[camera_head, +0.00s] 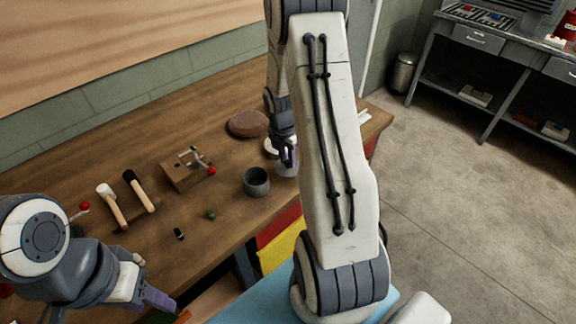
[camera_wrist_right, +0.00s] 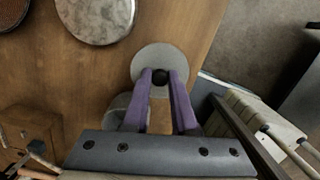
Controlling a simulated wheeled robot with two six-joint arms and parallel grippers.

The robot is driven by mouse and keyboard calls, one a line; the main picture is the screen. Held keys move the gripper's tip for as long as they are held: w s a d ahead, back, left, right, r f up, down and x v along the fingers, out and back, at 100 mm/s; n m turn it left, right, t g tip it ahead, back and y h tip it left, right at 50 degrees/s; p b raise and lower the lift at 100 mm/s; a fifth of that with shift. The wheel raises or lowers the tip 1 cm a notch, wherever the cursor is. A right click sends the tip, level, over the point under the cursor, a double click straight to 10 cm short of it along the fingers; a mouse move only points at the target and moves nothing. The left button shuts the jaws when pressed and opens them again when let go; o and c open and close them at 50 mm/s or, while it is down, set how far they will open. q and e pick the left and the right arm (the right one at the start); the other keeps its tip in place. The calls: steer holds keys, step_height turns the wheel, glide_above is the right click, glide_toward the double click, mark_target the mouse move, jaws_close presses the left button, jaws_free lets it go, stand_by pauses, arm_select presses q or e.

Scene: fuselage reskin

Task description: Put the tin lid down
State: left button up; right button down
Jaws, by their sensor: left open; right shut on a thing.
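The tin lid (camera_wrist_right: 147,59) is a pale grey disc with a dark round knob (camera_wrist_right: 160,77). My right gripper (camera_wrist_right: 161,80) is shut on the knob in the right wrist view, with a purple finger on each side. In the head view my right gripper (camera_head: 288,160) is near the table's right edge, with the lid (camera_head: 287,171) below it, partly hidden by my arm. I cannot tell whether the lid touches the table. An open grey tin (camera_head: 256,182) stands just left of the lid. My left gripper (camera_head: 158,300) is open at the lower left, partly cut off by the frame.
A pale round disc (camera_wrist_right: 96,18) lies beyond the lid. Yellow and red bins (camera_head: 283,245) sit below the table edge.

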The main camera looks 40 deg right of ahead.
mark_target(287, 162)
steer(key=shift+f, duration=1.8)
steer(key=shift+f, duration=0.1)
steer(key=c, duration=0.7)
jaws_free()
